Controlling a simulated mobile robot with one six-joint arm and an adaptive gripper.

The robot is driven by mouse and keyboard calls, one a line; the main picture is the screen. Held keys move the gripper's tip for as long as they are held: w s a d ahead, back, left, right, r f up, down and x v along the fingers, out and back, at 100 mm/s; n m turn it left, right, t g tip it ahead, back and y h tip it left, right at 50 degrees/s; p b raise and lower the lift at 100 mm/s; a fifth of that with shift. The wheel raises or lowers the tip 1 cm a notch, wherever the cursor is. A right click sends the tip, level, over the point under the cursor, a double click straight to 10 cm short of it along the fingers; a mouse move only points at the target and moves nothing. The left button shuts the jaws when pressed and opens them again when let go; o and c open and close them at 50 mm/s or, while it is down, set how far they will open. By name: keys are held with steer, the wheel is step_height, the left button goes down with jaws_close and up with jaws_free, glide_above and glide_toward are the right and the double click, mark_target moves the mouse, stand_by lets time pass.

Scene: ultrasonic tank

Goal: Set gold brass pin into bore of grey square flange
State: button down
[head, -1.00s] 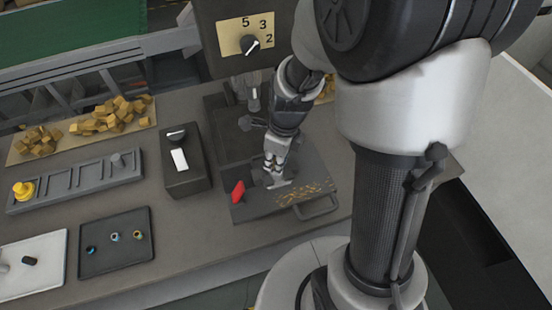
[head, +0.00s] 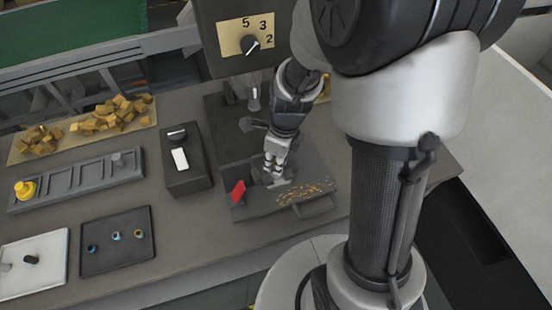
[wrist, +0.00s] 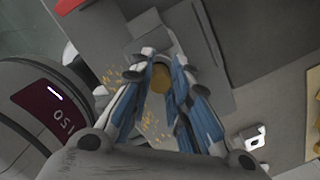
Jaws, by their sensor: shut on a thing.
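My gripper (head: 274,172) points down over the machine's grey table. In the wrist view its blue-padded fingers (wrist: 160,76) are closed around the gold brass pin (wrist: 160,79), seen end-on as a round gold disc. In the head view the pin is hidden by the fingers. A light grey piece shows just under the fingertips in the head view; I cannot tell whether it is the grey square flange. No bore shows there, and I cannot tell whether the pin touches anything.
A red handle (head: 238,192) stands left of the gripper. Gold chips (head: 306,190) lie on the machine table to the right. A black switch box (head: 186,172), a grey slotted rack (head: 76,181) and a dark tray (head: 118,256) stand further left. The machine head (head: 232,62) rises behind.

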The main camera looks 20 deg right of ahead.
steer(key=shift+f, duration=0.2)
stand_by(0.5)
steer(key=c, duration=1.4)
jaws_free()
steer(key=shift+c, duration=0.2)
steer(key=shift+o, duration=0.5)
steer(key=o, duration=0.4)
step_height(320, 180, up, 7)
steer(key=p, duration=0.7)
